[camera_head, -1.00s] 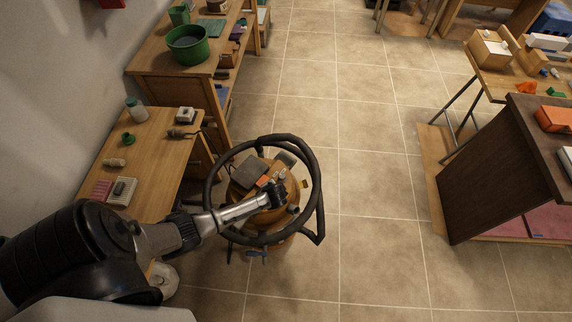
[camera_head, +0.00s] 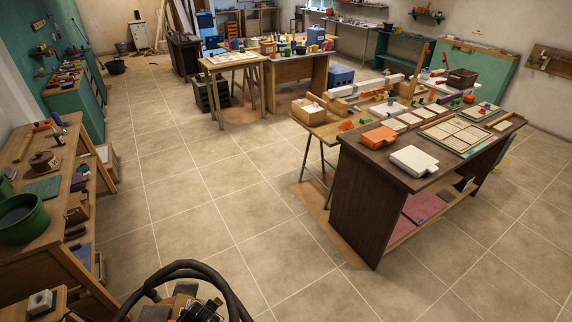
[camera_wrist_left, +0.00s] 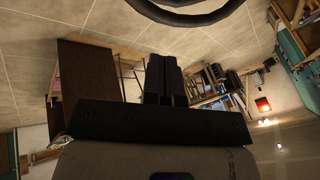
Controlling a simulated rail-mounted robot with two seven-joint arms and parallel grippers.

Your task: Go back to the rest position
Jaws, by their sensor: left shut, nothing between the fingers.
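My left gripper (camera_wrist_left: 166,80) shows in the left wrist view with its two dark fingers together and nothing between them. In the head view a dark part at the bottom edge, inside the hose loop, looks like the end of my left arm, mostly cut off by the frame. My right gripper is in neither view.
A black hose loop (camera_head: 190,268) rises at the bottom of the head view; a dark curved hose (camera_wrist_left: 185,18) crosses the top of the wrist view. A dark workbench (camera_head: 350,200) stands right, a wooden bench (camera_head: 40,235) left. Tiled floor (camera_head: 220,210) between them is clear.

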